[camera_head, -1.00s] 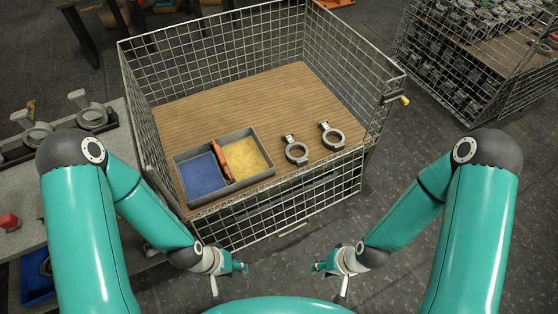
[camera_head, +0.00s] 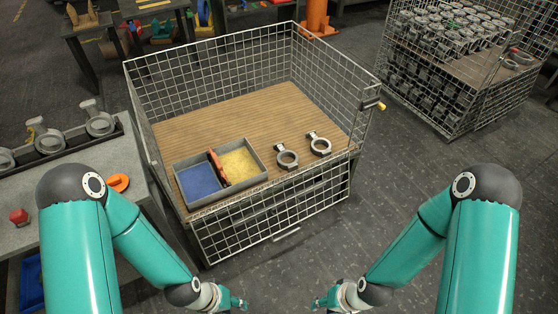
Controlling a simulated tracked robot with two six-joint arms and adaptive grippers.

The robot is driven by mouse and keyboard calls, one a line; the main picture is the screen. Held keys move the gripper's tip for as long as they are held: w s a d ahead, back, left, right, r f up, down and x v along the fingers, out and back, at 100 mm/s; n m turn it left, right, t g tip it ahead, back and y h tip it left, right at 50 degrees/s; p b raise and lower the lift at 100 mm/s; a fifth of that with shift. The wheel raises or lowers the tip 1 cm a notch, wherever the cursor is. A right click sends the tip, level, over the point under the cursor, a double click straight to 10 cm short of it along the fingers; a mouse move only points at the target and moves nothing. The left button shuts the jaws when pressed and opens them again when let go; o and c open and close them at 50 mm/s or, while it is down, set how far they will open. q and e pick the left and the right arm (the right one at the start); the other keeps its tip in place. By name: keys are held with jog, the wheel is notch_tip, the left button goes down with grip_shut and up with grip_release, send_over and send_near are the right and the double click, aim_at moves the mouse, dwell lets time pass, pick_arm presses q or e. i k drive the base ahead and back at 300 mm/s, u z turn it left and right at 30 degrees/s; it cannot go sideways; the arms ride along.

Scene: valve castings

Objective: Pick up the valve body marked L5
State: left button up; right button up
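Ring-shaped grey valve castings with short necks show in several places, and no L5 mark is readable on any of them. Two lie on the wooden floor of the near mesh crate, a left casting (camera_head: 287,160) and a right casting (camera_head: 320,146). Others stand in a dark rack on the left bench, including a middle casting (camera_head: 48,142) and a right-hand casting (camera_head: 100,123). My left gripper (camera_head: 243,304) and my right gripper (camera_head: 316,303) hang low in front of the near crate, apart from every casting. Their fingers are too small to judge, and I see nothing held.
The near mesh crate (camera_head: 272,226) has tall wire walls and a lower front. Inside is a grey tray (camera_head: 226,194) with blue and yellow compartments and an orange piece between them. Another crate (camera_head: 462,92) packed with castings stands at right. The left bench (camera_head: 88,185) holds an orange ring (camera_head: 118,182).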

aim_at(293, 166)
jog(key=z, duration=0.25)
jog(key=i, duration=1)
jog(key=u, duration=1.45)
jog(key=i, duration=0.2)
jog(key=u, duration=1.75)
jog(key=k, duration=1.9)
